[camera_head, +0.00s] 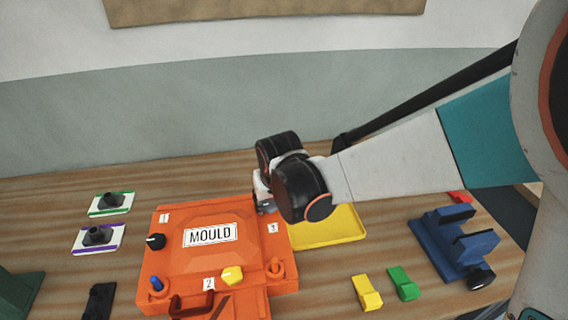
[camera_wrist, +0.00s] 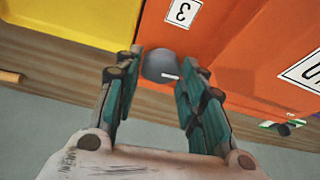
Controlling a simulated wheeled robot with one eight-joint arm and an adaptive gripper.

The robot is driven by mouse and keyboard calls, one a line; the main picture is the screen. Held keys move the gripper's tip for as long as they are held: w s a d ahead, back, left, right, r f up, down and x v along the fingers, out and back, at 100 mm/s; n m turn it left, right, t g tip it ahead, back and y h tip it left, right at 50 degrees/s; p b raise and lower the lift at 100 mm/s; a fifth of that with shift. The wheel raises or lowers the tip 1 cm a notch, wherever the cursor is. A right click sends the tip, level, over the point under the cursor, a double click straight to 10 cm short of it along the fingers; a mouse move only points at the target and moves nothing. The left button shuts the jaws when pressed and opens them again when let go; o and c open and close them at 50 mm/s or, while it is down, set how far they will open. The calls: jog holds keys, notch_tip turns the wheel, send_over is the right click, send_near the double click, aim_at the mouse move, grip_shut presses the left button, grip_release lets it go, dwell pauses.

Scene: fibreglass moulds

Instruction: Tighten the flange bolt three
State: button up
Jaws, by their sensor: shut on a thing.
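The orange mould (camera_head: 185,262) lies on the wooden bench with a MOULD label on top. In the wrist view, a grey round knob (camera_wrist: 160,65) sits at the mould's edge beside the label 3 (camera_wrist: 183,12), so I take it as flange bolt three. My gripper (camera_wrist: 168,68) has its teal fingers on either side of this knob and is shut on it. In the head view my gripper (camera_head: 264,200) is at the mould's far right corner and my wrist hides the knob. A small white mark shows on the knob.
A black knob (camera_head: 155,241) and a yellow knob (camera_head: 232,275) stand on the mould. A yellow tray (camera_head: 335,238) lies just right of it. Yellow (camera_head: 366,293) and green clamps (camera_head: 403,283) and a blue vice (camera_head: 450,245) are further right. Two cards with black parts lie left.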

dwell(0.3)
jog(key=o, duration=1)
jog(key=shift+o, duration=0.2)
jog(key=v, duration=0.8)
jog(key=shift+f, duration=0.1)
